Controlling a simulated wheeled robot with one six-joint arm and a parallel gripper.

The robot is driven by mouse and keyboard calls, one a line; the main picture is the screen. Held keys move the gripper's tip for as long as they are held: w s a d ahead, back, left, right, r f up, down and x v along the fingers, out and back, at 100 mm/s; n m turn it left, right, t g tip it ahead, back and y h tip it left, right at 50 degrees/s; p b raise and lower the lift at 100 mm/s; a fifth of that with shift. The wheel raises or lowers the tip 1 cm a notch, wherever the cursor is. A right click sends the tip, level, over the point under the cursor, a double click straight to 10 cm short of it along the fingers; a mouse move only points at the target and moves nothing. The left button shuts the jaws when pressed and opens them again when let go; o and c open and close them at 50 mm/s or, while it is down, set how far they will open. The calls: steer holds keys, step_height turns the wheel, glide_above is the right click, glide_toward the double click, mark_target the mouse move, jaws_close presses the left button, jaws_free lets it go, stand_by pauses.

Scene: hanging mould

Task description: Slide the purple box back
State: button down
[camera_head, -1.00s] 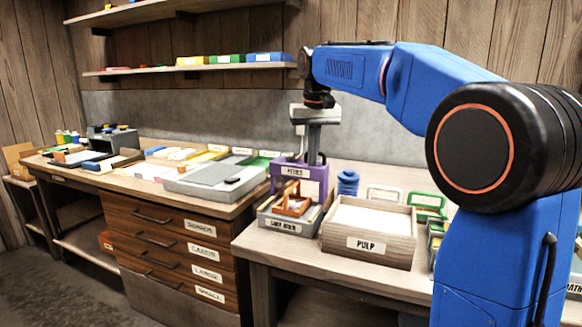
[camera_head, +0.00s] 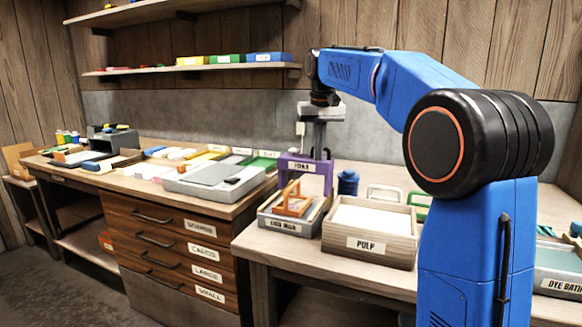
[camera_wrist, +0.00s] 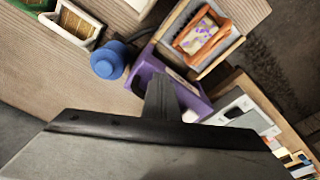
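The purple box (camera_head: 321,168) stands on the right bench, behind a grey tray with an orange frame in it. A white label is on its front. It also shows in the wrist view (camera_wrist: 146,76). My gripper (camera_head: 316,154) points down at the box, with its fingers together as one grey post. In the wrist view the fingers (camera_wrist: 162,88) overlap the box. The fingertips are hidden at the box, so I cannot tell exactly where they touch it.
The grey tray (camera_head: 262,222) is in front of the box. The wooden PULP tray (camera_head: 398,252) and a blue jar (camera_head: 348,183) are to the right. A drawer bench (camera_head: 175,240) with a grey slab is to the left. The stone wall (camera_head: 240,120) is behind.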

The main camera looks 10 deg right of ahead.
steer(key=shift+w+d+f, duration=0.15)
steer(key=shift+w+d, duration=0.35)
steer(key=shift+w, duration=0.15)
steer(key=shift+w+d+f, duration=0.15)
steer(key=shift+w+d, duration=0.3)
steer(key=shift+w, duration=0.2)
steer(key=shift+s+a+r, duration=0.15)
steer(key=shift+r, duration=0.1)
steer(key=shift+s+a+r, duration=0.1)
steer(key=shift+s+r, duration=0.1)
steer(key=shift+r, duration=4.3)
